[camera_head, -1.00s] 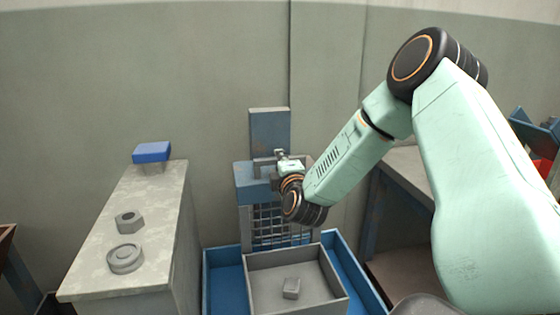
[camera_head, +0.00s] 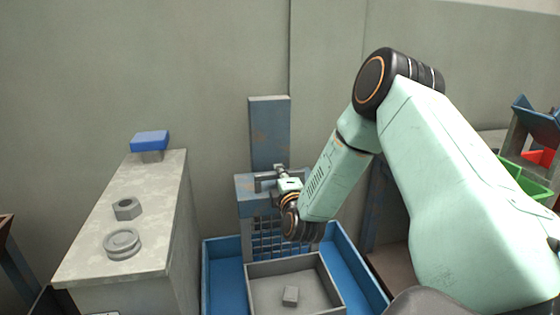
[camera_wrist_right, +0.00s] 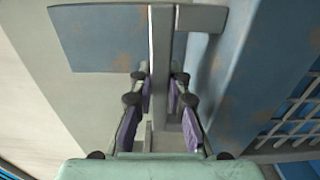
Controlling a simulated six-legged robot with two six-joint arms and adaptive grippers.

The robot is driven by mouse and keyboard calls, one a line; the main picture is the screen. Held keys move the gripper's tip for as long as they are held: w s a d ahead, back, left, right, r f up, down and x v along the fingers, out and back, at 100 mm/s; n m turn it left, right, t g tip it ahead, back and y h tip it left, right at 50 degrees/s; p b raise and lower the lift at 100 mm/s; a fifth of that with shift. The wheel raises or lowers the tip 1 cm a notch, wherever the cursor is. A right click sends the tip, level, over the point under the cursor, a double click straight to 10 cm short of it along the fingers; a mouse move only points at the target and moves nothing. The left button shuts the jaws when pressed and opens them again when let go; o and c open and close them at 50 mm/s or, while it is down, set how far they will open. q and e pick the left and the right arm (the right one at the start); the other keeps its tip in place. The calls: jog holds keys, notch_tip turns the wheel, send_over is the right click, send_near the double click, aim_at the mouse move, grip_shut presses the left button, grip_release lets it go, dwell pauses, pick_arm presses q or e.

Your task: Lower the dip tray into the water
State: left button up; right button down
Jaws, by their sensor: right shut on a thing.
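My right gripper (camera_head: 282,174) is shut on a grey bar handle in front of the blue post (camera_head: 269,130), behind the tray. In the right wrist view, the fingers (camera_wrist_right: 163,85) close around the upright part of the grey handle (camera_wrist_right: 162,45). How the handle joins the tray is hidden. My left gripper is out of view.
A stone-topped counter (camera_head: 100,228) at left bears a hex nut (camera_head: 127,208), a round ring part (camera_head: 122,243) and a blue-capped piece (camera_head: 149,140). Green (camera_head: 520,176) and red bins show at far right.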

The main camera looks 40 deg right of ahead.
notch_tip(320, 180, down, 17)
jog(key=b, duration=0.6)
jog(key=shift+a+f, duration=0.1)
jog(key=shift+f, duration=0.3)
jog(key=shift+s, duration=0.1)
jog(key=c, duration=1.4)
grip_release()
jog(key=shift+f, duration=0.1)
jog(key=shift+o, duration=0.6)
send_near(282, 232)
